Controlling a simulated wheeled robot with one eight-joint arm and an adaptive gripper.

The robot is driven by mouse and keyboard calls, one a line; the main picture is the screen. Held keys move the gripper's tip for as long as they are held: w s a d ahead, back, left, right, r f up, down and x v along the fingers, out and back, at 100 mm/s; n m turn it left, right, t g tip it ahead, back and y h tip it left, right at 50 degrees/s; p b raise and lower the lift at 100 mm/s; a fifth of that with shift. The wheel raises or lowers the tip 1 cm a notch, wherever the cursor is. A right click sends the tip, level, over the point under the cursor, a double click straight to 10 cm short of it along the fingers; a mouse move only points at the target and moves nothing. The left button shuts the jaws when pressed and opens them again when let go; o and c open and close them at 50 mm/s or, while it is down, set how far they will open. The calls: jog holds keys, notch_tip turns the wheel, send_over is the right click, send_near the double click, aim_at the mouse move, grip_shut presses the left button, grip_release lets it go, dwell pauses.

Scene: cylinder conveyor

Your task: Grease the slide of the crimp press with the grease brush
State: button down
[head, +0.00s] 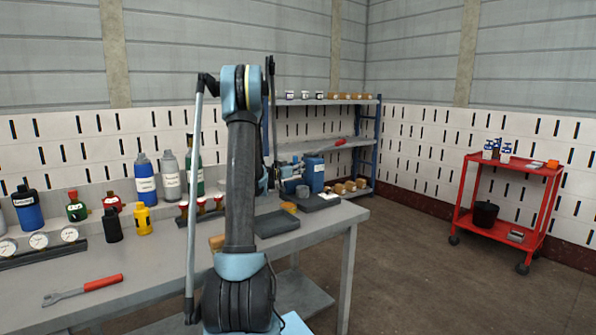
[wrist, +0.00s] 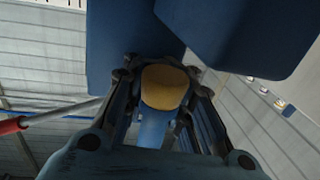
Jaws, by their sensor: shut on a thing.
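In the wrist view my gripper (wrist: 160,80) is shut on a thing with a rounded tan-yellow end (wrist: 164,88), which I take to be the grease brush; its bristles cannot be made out. Large blue bodies, apparently the crimp press (wrist: 232,32), fill the top of that view close beyond the fingers. In the head view the blue press (head: 315,174) stands at the far right end of the bench, with a red-ended lever (head: 352,142). My arm hides the gripper and brush there. The slide, and whether the brush touches it, cannot be told.
The grey bench (head: 165,275) holds several bottles along its back, gauges at left and a red-handled wrench (head: 85,290). A red cart (head: 510,166) stands far right; the floor between is free.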

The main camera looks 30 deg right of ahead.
jog(key=shift+d+r, duration=0.1)
jog(key=shift+d, duration=0.4)
jog(key=shift+r, duration=0.2)
notch_tip(320, 180, up, 8)
jog(key=shift+r, duration=0.25)
dwell(0.3)
jog(key=shift+a, duration=0.15)
dwell(0.4)
